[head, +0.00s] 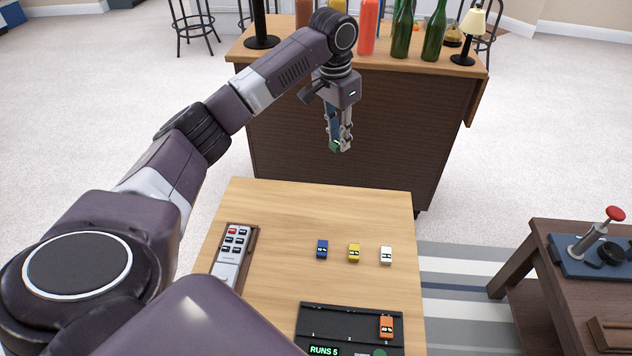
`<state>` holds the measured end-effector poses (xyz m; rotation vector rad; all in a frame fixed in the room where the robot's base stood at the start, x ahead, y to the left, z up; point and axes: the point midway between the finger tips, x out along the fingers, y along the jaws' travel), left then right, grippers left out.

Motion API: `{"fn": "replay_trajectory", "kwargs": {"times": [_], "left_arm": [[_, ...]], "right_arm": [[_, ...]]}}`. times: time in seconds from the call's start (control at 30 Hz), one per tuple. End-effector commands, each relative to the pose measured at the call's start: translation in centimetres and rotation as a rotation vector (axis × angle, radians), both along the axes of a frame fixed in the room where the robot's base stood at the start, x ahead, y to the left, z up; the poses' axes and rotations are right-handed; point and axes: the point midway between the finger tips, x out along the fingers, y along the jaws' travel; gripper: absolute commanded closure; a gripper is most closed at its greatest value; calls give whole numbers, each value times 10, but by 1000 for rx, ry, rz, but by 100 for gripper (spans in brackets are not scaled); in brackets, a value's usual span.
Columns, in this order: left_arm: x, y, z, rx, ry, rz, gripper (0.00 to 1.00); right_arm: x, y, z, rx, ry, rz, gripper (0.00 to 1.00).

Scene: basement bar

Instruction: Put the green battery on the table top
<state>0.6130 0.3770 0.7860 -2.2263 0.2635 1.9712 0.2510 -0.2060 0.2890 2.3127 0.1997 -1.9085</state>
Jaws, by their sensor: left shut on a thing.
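My left gripper (340,143) points down, shut on the green battery (335,146). The battery is small and mostly hidden between the fingertips. It is held in the air, past the far edge of the wooden table top as seen in the head view. The table top (283,212) is light wood. A blue battery (322,249), a yellow battery (354,253) and a white battery (386,255) stand in a row on it. An orange battery (386,326) sits in a black tray (330,316) at the near right. My right gripper is not in view.
A remote control (235,245) lies in a brown holder at the table's left. The table's far part is clear. A dark bar counter (350,165) with bottles stands behind. A side table (545,262) with a joystick-like device (595,240) is at the right.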

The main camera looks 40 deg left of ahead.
Motion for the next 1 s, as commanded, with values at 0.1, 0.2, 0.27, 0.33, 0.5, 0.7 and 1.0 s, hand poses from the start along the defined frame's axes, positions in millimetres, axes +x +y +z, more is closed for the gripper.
{"fn": "replay_trajectory", "kwargs": {"times": [0.1, 0.2, 0.27, 0.33, 0.5, 0.7, 1.0], "left_arm": [[-1, 0, -12, 1, 3, 1, 100], [-1, 1, -35, 1, 4, 1, 100], [-1, 1, -52, 1, 5, 1, 100], [-1, 0, -71, 1, 5, 1, 100], [-1, 0, -116, 1, 4, 1, 100], [-1, 0, -154, 0, 2, 0, 100], [-1, 0, -186, 1, 3, 0, 100]], "right_arm": [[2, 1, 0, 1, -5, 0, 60], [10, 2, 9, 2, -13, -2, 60], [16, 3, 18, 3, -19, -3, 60], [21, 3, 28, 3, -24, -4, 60], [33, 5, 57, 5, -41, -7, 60], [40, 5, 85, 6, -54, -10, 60], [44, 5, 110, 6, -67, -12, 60]]}}
